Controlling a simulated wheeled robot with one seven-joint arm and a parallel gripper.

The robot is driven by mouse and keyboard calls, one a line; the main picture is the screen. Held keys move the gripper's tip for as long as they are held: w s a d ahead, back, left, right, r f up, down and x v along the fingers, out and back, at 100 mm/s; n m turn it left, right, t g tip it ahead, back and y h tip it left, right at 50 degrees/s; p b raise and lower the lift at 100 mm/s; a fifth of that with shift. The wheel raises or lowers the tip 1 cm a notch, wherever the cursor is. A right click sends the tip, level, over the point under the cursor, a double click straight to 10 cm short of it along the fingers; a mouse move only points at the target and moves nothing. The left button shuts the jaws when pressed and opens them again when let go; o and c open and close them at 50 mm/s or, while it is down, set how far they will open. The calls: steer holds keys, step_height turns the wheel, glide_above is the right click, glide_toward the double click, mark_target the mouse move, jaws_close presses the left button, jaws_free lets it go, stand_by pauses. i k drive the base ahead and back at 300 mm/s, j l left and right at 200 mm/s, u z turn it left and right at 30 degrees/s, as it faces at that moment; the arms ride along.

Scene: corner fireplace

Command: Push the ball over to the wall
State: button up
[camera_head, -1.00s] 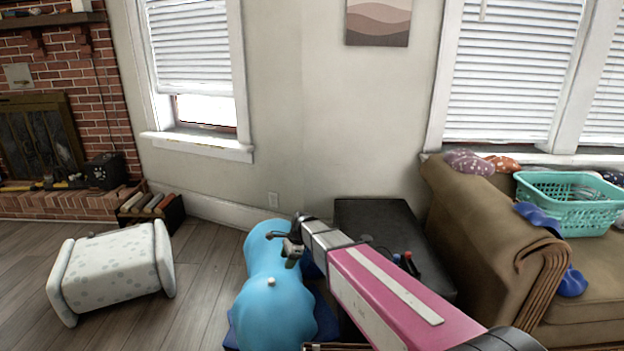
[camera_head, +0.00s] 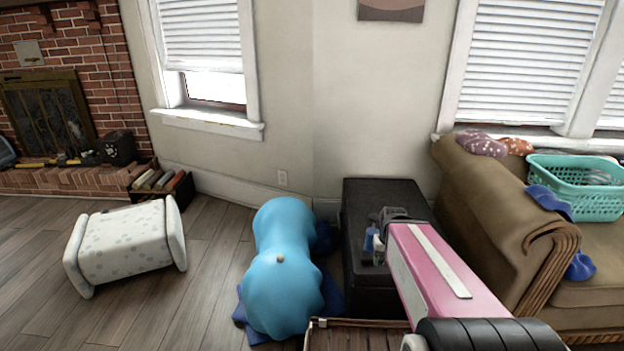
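The ball is a blue, peanut-shaped inflatable (camera_head: 282,285) on the floor in the middle of the head view, with a pale plug on its near side. It lies lengthwise toward the wall (camera_head: 275,110), and its far end is close to the baseboard. My arm, pink and white, reaches in from the lower right. Its end, where my gripper is, lies over the black box to the right of the ball, apart from the ball in the picture. The fingers are hidden or too small to tell open from shut.
A black box (camera_head: 385,195) stands between the ball and the tan sofa (camera_head: 485,210). A wooden crate edge (camera_head: 350,338) is near at the bottom. Blue cloth (camera_head: 250,325) lies under the ball.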

mark_target(280, 298)
steer(key=k+u, duration=0.2)
steer(key=u, duration=0.15)
steer(key=k+l+u, duration=0.1)
steer(key=k+u, duration=0.15)
steer(key=u, duration=0.15)
